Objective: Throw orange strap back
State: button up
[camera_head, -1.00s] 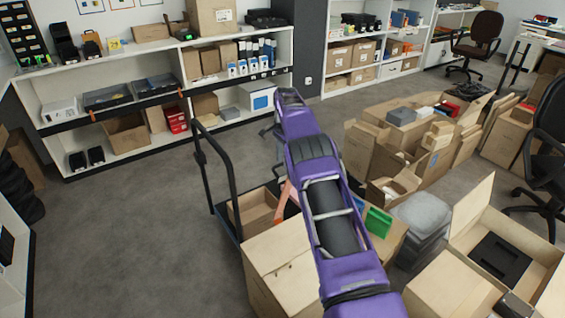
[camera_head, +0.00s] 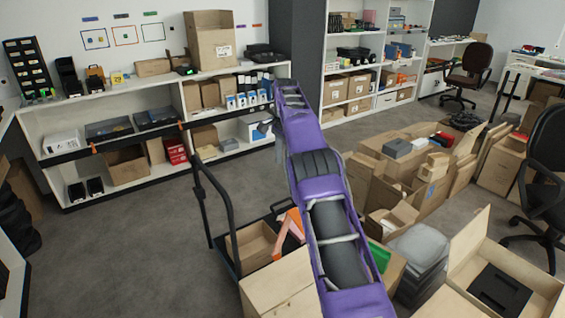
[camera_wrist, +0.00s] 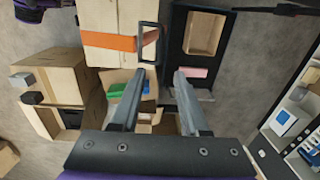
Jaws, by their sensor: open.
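The orange strap (camera_wrist: 108,42) lies across a light carton (camera_wrist: 112,15) at the top of the wrist view, with a dark rectangular frame (camera_wrist: 148,42) at its right end. An orange band, apparently the same strap, shows beside my purple arm in the head view (camera_head: 288,230). My gripper (camera_wrist: 157,76) is open, its two grey fingers apart with nothing held between them. Its fingertips point toward the area below the strap and frame, apart from the strap in the picture.
A dark cart with an upright handle (camera_head: 218,205) carries an open carton (camera_head: 252,243). A green item (camera_wrist: 116,90) lies in an open box below the strap. Shelves (camera_head: 165,130) line the back.

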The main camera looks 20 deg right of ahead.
jog(key=shift+c, duration=0.6)
jog(key=shift+n, duration=0.6)
jog(key=d+f, duration=0.2)
jog(key=d+f+b, duration=0.1)
jog(key=d+f, duration=0.1)
jog(key=d, duration=0.1)
jog(key=shift+d+f, duration=0.1)
jog(key=shift+f, duration=0.15)
grip_shut()
jog(key=d+f+n+t+b, duration=0.2)
jog(key=d+f+n, duration=0.3)
jog(key=f, duration=0.2)
jog(key=s+a+r+n+t+y+b, duration=0.1)
jog(key=a+r+n+t+y+b, duration=0.15)
jog(key=a+n+t, duration=0.6)
jog(key=shift+w+a+f+n+g+b, duration=0.4)
jog(key=shift+f+n, duration=0.2)
jog(key=shift+f, duration=0.65)
jog(key=shift+w+a+f+n+g+b, duration=0.15)
jog(key=shift+w+a+f+n+g, duration=0.3)
jog(key=shift+f, duration=0.75)
jog(key=shift+w+a+f+n+g+b, duration=0.2)
jog(key=shift+w+f+n+g+b, duration=0.3)
jog(key=shift+f, duration=0.75)
